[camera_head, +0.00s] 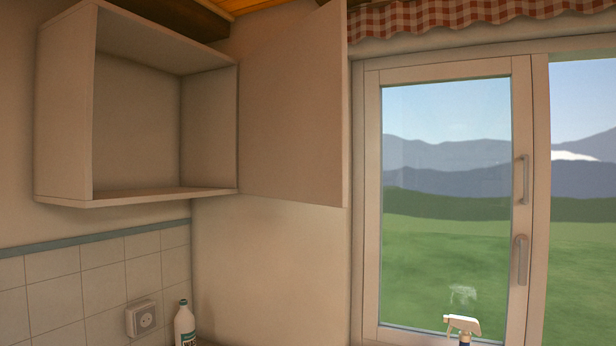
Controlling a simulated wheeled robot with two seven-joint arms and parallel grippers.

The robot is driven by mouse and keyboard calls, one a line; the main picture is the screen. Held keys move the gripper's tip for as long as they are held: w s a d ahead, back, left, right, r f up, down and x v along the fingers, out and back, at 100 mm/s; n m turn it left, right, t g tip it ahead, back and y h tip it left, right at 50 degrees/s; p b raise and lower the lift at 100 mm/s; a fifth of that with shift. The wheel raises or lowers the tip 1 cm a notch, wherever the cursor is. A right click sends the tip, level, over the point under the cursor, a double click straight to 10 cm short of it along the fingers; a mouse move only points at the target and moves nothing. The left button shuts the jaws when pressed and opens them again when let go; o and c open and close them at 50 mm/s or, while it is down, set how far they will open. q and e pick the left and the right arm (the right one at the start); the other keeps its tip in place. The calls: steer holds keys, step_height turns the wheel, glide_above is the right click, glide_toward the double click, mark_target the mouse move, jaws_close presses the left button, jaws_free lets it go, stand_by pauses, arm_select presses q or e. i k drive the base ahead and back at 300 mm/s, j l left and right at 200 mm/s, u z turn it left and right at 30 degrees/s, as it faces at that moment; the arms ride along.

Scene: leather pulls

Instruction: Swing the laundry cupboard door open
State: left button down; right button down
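The laundry cupboard (66,120) is a pale box on the wall at the upper left of the head view. Its door (293,110) is hinged on the cupboard's right side and stands wide open, swung out to the right towards the window. The cupboard's inside (208,125) shows and looks empty. No pull shows on the side of the door facing me. Neither of my grippers is in view.
A window (445,200) with grey handles fills the right, under a red checked curtain (480,14). The space before the cupboard is clear.

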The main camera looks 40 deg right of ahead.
mark_target(294, 122)
steer(key=z, duration=1.55)
steer(key=i+l, duration=0.45)
